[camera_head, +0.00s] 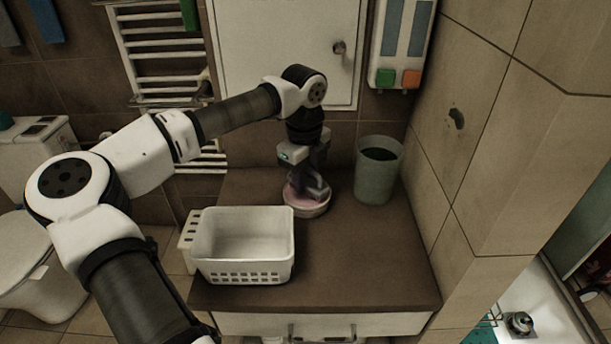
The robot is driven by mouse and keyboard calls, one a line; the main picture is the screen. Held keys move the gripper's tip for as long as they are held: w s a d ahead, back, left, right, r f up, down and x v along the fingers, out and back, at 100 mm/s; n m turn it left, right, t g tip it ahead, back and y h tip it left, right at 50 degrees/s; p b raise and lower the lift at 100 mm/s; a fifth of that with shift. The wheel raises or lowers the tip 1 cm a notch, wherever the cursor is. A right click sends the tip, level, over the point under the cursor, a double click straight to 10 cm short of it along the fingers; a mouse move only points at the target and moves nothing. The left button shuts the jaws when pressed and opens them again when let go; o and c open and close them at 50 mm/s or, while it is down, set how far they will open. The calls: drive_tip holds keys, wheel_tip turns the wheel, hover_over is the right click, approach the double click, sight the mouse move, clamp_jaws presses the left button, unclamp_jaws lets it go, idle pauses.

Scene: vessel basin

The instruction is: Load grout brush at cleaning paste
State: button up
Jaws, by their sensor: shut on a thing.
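The cleaning paste appears to be the pink content of a low round dish (307,207) on the brown counter, left of the grey-green cup. My gripper (308,192) points down right over this dish, with its fingertips at or just above the pink surface. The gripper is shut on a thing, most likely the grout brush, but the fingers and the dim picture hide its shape. I cannot tell whether the brush touches the paste.
A white perforated basket (243,267) stands on the counter front left of the dish. A grey-green cup (376,172) stands close on the right. The brown counter (370,260) is bare at front right. A tiled wall (480,150) bounds the right side.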

drive_tip(key=shift+r+p, duration=1.7)
drive_tip(key=shift+r, duration=1.8)
drive_tip(key=shift+f, duration=0.1)
